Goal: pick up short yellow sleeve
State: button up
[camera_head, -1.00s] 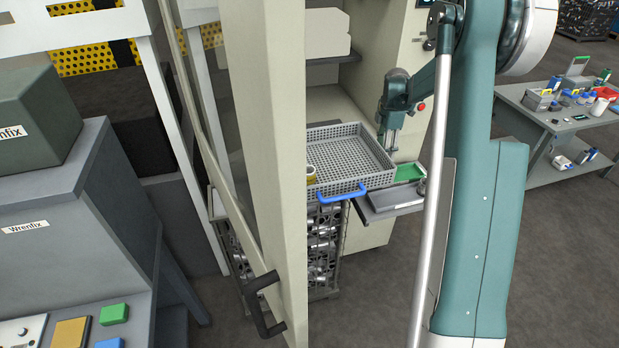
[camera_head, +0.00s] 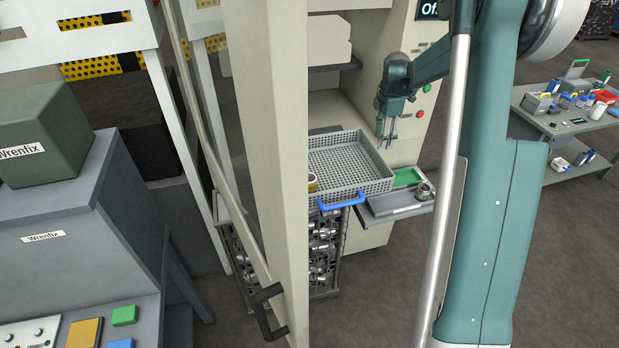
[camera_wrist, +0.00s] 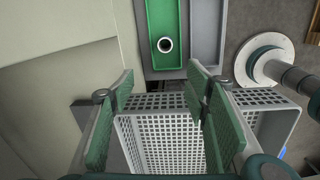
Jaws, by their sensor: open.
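A yellow sleeve (camera_head: 312,183) stands at the left front of the grey perforated basket (camera_head: 375,190), partly hidden by the cream upright in the head view. I cannot pick it out in the wrist view. My gripper (camera_head: 387,138) hangs above the back right of the basket, away from the sleeve. In the wrist view my gripper (camera_wrist: 162,88) has its two green-padded fingers spread with nothing between them. The perforated basket (camera_wrist: 184,100) shows below and between the fingers.
A tray with a green compartment (camera_head: 407,176) sits right of the basket, with a metal cylindrical part (camera_head: 424,191) at its right end. A ring-shaped part (camera_wrist: 165,45) shows in the green compartment. The cream upright (camera_head: 268,120) and blue basket handle (camera_head: 342,199) stand nearby.

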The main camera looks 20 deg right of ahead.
jog(key=s+a+r+n, duration=0.1)
jog(key=s+a, duration=0.3)
jog(key=a, duration=0.7)
jog(key=s+a+r+n+p, duration=0.1)
jog(key=s+a, duration=0.4)
jog(key=a, duration=0.6)
jog(key=s+a+r+n, duration=0.1)
jog(key=s+a, duration=0.3)
jog(key=a, duration=0.7)
jog(key=shift+s+r+g+p, duration=0.25)
jog(key=shift+r+g+p, duration=0.1)
jog(key=shift+r+g, duration=0.05)
jog(key=shift+d, duration=0.1)
jog(key=shift+f, duration=0.1)
jog(key=shift+f, duration=1.2)
jog(key=shift+w+f, duration=0.1)
jog(key=shift+f, duration=2.5)
